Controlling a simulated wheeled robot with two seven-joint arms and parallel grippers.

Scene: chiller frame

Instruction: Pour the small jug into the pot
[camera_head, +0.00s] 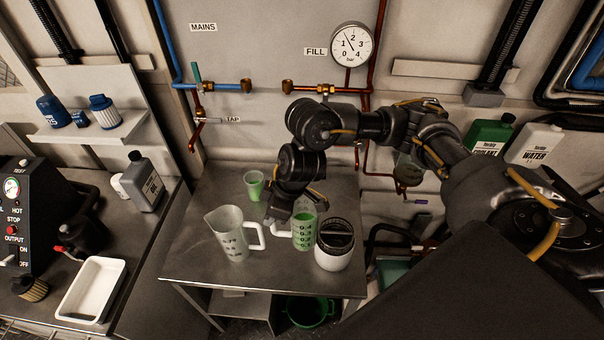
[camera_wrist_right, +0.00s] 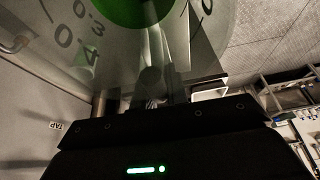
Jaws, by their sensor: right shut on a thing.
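The small jug (camera_head: 304,232) is clear with dark measuring marks and green liquid inside. My right gripper (camera_head: 303,203) is shut on it from above and behind, over the steel table. The jug looks close to upright; whether its base touches the table is unclear. In the right wrist view the small jug (camera_wrist_right: 120,45) fills the top, with its marks and green contents close up. My left gripper is not in view.
A larger clear jug (camera_head: 232,238) stands left on the table, its handle near the small jug. Pipes with a tap and a gauge (camera_head: 352,45) line the wall. The table's front left is clear.

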